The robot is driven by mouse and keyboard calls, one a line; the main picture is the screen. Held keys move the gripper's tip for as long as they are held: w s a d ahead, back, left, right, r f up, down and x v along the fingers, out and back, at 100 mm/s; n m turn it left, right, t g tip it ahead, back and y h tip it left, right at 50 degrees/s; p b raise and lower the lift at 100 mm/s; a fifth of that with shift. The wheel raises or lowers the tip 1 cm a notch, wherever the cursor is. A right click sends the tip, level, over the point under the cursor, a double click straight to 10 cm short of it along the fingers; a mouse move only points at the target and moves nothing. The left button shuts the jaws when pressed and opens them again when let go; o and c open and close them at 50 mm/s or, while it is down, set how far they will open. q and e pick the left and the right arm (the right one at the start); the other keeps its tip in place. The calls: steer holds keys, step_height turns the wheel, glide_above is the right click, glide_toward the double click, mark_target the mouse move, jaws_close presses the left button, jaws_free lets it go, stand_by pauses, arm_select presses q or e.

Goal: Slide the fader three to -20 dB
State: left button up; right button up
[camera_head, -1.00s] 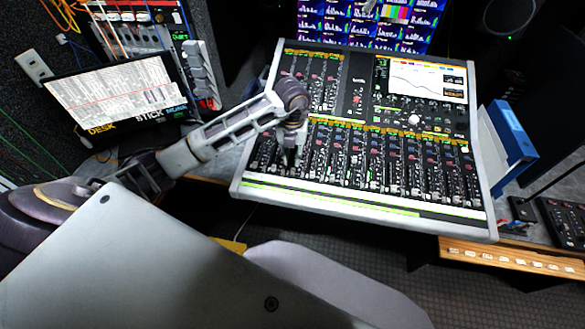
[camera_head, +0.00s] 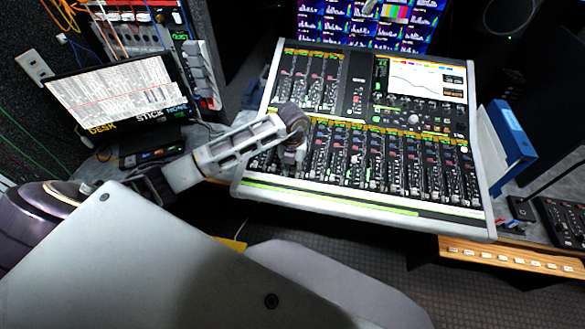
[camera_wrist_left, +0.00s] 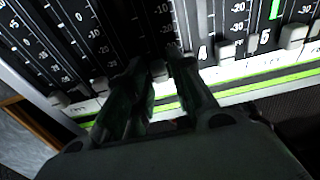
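The mixing console (camera_head: 330,195) stands in the middle of the head view, with a row of channel faders along its front. My left gripper (camera_head: 291,166) points down onto the left part of this row. In the left wrist view its two dark fingers (camera_wrist_left: 158,72) stand close together, one on each side of a grey fader cap (camera_wrist_left: 158,69). This cap lies just left of the fader marked 4 (camera_wrist_left: 227,50), so it looks like fader three; its own number and exact dB mark are hidden by the fingers. My right gripper is not in view.
Neighbouring fader caps (camera_wrist_left: 102,85) sit close on the left, and the cap of fader 5 (camera_wrist_left: 293,36) is to the right.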

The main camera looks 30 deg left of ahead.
arm_select(q)
jaws_close()
